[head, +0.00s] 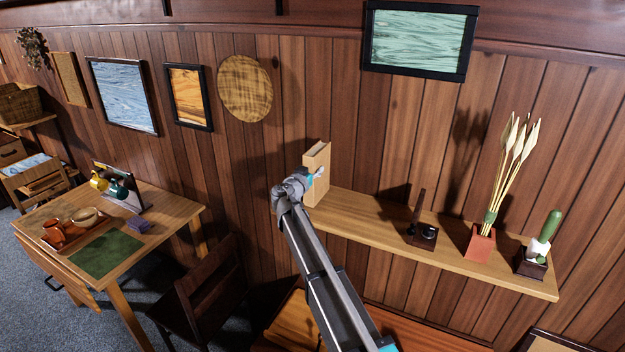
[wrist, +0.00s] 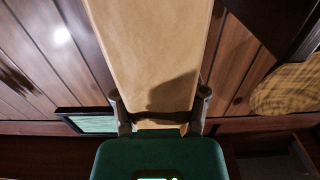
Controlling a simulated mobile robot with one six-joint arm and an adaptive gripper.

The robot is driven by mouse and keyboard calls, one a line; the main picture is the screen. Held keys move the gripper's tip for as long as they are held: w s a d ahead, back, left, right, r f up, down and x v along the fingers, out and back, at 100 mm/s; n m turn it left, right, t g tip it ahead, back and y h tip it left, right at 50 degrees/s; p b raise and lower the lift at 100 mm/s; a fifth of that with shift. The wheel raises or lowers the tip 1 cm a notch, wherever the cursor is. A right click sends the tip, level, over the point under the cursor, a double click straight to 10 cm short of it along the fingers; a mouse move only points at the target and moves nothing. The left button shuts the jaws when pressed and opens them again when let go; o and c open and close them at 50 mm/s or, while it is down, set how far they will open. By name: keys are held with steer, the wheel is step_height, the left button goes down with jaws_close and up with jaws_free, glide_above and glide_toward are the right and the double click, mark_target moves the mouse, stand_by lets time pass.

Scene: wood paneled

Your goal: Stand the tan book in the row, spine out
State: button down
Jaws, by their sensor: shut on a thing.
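The tan book (head: 322,160) is upright at the left end of the wall shelf (head: 385,217) in the head view. My gripper (head: 317,174) is shut on it, from the side nearer the camera. In the wrist view the book (wrist: 150,45) fills the upper middle, with a gripper finger at each side of it. I cannot tell whether its lower edge touches the shelf or hangs in front of it, or which way the spine faces. No other books are plainly visible on the shelf.
A dark stand (head: 420,228) sits mid-shelf. Right of it are a red pot (head: 480,243) with tall stems and a cactus (head: 543,238) in a dark pot. Bare shelf lies between book and stand. A chair (head: 212,292) and a set table (head: 170,210) are at left.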

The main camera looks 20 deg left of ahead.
steer(key=shift+w+a+f+b, duration=0.25)
steer(key=shift+f+b, duration=0.05)
steer(key=shift+f, duration=0.15)
steer(key=shift+f+b, duration=1.35)
steer(key=shift+f, duration=0.05)
jaws_free()
steer(key=s, duration=1.2)
steer(key=shift+a, duration=0.4)
steer(key=shift+s, duration=0.1)
